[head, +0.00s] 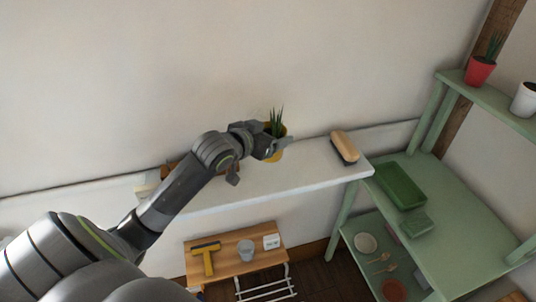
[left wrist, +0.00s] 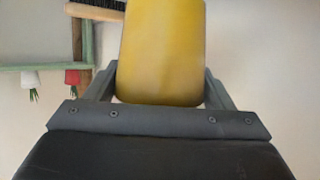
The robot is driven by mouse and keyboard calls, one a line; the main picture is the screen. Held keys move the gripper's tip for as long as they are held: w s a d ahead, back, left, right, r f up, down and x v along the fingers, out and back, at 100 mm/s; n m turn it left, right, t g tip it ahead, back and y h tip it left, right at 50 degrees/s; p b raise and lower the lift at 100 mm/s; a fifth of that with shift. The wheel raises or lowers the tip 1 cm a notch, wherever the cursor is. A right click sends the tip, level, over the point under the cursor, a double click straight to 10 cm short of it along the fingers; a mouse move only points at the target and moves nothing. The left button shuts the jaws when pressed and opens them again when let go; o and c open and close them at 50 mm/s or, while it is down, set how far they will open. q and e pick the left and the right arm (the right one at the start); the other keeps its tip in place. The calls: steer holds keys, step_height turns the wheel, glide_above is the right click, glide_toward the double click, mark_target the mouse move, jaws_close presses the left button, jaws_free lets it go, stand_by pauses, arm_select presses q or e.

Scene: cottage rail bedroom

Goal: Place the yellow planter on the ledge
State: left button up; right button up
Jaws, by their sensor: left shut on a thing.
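The yellow planter (head: 279,153) with a spiky green plant is at my left gripper (head: 277,146) in the head view, over the white ledge (head: 310,165). In the left wrist view the yellow planter (left wrist: 162,50) fills the space between the two fingers of my left gripper (left wrist: 160,90), which is shut on it. The arm hides part of the ledge, and I cannot tell whether the planter's base touches it. My right gripper is not in view.
A wooden brush (head: 344,147) lies on the ledge right of the planter. A brown object (head: 172,169) is partly behind my arm. Green shelves (head: 440,185) stand at right with a red pot (head: 480,71). A low wooden table (head: 225,263) is below.

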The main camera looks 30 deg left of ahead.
arm_select(q)
steer(key=shift+f, duration=2.45)
steer(key=shift+f, duration=0.1)
steer(key=o, duration=1.1)
steer(key=shift+c, duration=0.2)
steer(key=v, duration=1.2)
steer(key=shift+p, duration=0.35)
